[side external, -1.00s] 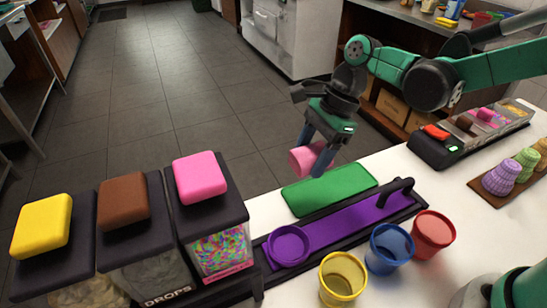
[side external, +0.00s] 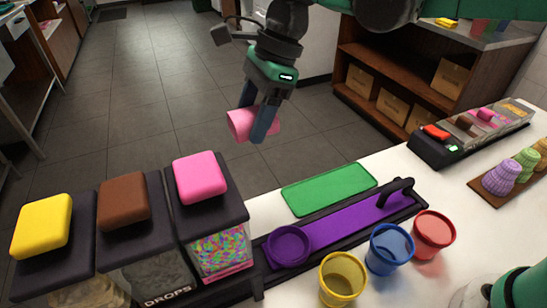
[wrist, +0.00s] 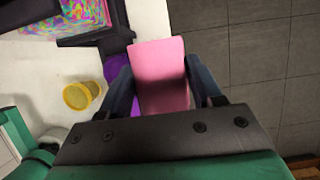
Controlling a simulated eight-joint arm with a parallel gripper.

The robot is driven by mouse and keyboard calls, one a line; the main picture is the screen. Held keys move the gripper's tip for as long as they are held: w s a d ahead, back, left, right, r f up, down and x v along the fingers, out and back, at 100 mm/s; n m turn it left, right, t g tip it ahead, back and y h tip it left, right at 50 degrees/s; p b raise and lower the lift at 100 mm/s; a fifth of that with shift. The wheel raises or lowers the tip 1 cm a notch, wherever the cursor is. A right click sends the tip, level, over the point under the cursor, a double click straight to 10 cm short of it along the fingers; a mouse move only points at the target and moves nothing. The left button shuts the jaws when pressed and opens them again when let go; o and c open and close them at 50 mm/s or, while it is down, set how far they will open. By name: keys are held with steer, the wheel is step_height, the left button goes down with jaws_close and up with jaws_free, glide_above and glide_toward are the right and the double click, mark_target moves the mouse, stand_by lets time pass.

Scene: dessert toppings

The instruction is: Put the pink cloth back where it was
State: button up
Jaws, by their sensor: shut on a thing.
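My gripper (side external: 254,118) is shut on a pink piece (side external: 238,125), which looks like the pink cloth curled into a rounded shape. In the wrist view the pink piece (wrist: 161,72) shows as a smooth pale block between my two fingers. My gripper holds it in the air, above and behind the dispensers and the green mat (side external: 328,189) in the side view. Nothing lies on the green mat. Another pink block (side external: 199,178) sits on top of the dispenser with coloured drops (side external: 220,250).
Brown (side external: 123,199) and yellow (side external: 41,227) blocks top the other dispensers. A purple tray (side external: 340,222) with a black handle and a purple ring (side external: 288,245) lies before the mat. Yellow (side external: 343,280), blue (side external: 390,249) and red (side external: 433,234) cups stand nearby.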

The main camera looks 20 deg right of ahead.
steer(key=a+r, duration=0.3)
steer(key=f, duration=1.9)
steer(key=shift+s+a+f, duration=0.15)
steer(key=shift+s+f, duration=0.15)
steer(key=shift+s, duration=0.05)
steer(key=o, duration=1.2)
steer(key=shift+f, duration=0.1)
